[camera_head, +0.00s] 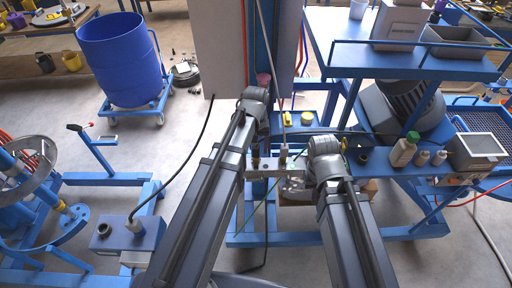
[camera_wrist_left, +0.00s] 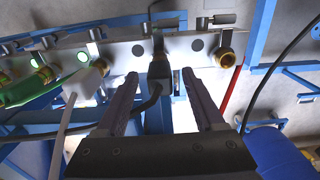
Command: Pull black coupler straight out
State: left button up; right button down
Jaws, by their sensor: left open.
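The black coupler (camera_wrist_left: 158,72) sits against a pale metal manifold plate (camera_wrist_left: 120,52) in the left wrist view, with a black hose curving down from it. My left gripper (camera_wrist_left: 159,78) is open; its two fingers stand on either side of the coupler, with visible gaps. In the head view the manifold (camera_head: 275,168) lies between my two arms, and the coupler cannot be told apart clearly there. The end of my left arm (camera_head: 256,97) is above the manifold and hides its fingers. The end of my right arm (camera_head: 325,146) is to the right, its fingers hidden.
In the left wrist view, a green hose fitting (camera_wrist_left: 40,76) and a white hose fitting (camera_wrist_left: 92,74) are left of the coupler. A brass port (camera_wrist_left: 225,58) is to the right. In the head view, bottles (camera_head: 403,150) stand on the blue bench, and a blue barrel (camera_head: 120,60) stands back left.

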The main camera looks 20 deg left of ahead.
pick_arm(q)
grip_shut()
dwell(0.6)
dwell(0.6)
jog(key=shift+r, duration=0.1)
jog(key=shift+r+p, duration=2.95)
jog(key=shift+p, duration=0.15)
jog(key=shift+r+p, duration=2)
